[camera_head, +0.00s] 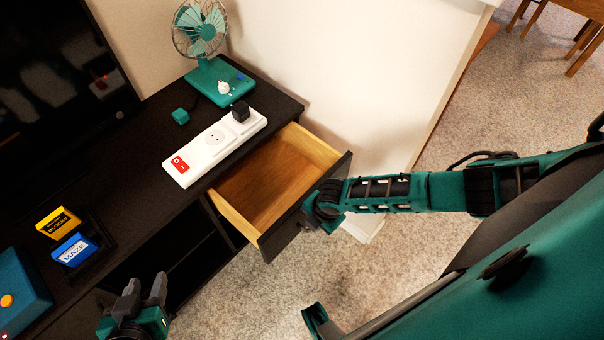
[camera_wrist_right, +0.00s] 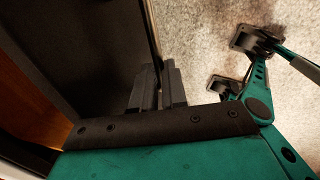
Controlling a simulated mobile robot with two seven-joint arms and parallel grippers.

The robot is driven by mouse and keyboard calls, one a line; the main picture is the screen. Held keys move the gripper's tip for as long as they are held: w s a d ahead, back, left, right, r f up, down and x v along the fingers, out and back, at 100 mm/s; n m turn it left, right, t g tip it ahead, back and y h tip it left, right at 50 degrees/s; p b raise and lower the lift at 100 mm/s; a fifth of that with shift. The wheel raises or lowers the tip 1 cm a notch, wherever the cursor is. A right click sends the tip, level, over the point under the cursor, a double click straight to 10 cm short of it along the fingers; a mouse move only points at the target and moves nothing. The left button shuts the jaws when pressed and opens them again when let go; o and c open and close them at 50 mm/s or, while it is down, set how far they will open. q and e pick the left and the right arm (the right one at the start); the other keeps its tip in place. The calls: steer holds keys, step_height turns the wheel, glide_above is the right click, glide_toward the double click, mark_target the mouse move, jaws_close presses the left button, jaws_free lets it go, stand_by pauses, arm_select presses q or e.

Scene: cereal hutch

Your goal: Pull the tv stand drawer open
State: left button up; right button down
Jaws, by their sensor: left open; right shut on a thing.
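The tv stand (camera_head: 150,130) is a long dark cabinet running along the wall in the head view. Its drawer (camera_head: 262,190), with pale wooden inner walls and a dark front, stands pulled well out and looks empty. My right gripper (camera_head: 308,217) is at the outer face of the drawer front. In the right wrist view, my right gripper (camera_wrist_right: 158,86) is shut on a thin edge of the drawer; whether this is a handle or the panel is unclear. My left gripper (camera_head: 144,288) is open and empty beside the stand's lower open shelves.
A dark television (camera_head: 60,70) stands behind. Carpet (camera_head: 235,300) in front is clear.

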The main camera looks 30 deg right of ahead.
steer(key=shift+s+d, duration=0.25)
steer(key=shift+s, duration=0.45)
steer(key=c, duration=1.2)
jaws_free()
steer(key=shift+o, duration=0.2)
step_height(320, 180, up, 13)
steer(key=s+p, duration=0.2)
steer(key=p, duration=0.3)
steer(key=shift+s+d+f, duration=0.2)
steer(key=shift+d, duration=0.25)
